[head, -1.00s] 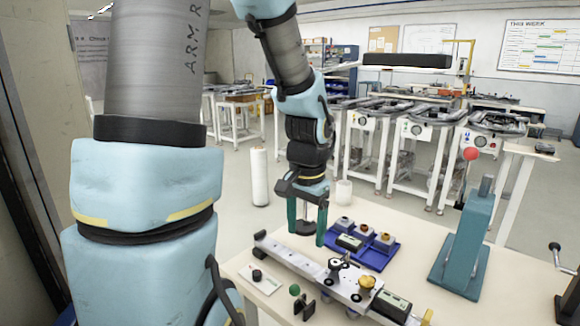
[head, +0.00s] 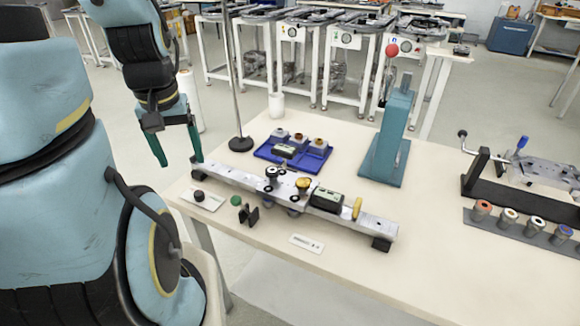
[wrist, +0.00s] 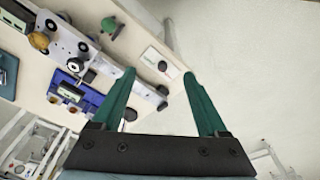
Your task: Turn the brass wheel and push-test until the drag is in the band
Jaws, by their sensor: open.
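The brass wheel (head: 303,184) sits on top of a carriage on a metal rail (head: 365,220) on the bench. It also shows at the upper left of the wrist view (wrist: 39,41). A black knob (head: 271,172) stands left of it, and a dark box with a small display (head: 327,199) lies to its right. The display's reading is too small to make out. My gripper (head: 179,162) is open and empty, fingers pointing down, near the bench's left edge and well left of the wheel.
A blue tray (head: 262,153) with several parts lies behind the rail. A teal press (head: 387,140) with a red ball stands behind right. A green ball-topped piece (head: 236,201) and a white card with a black knob (head: 203,200) are in front. Bare bench lies front right.

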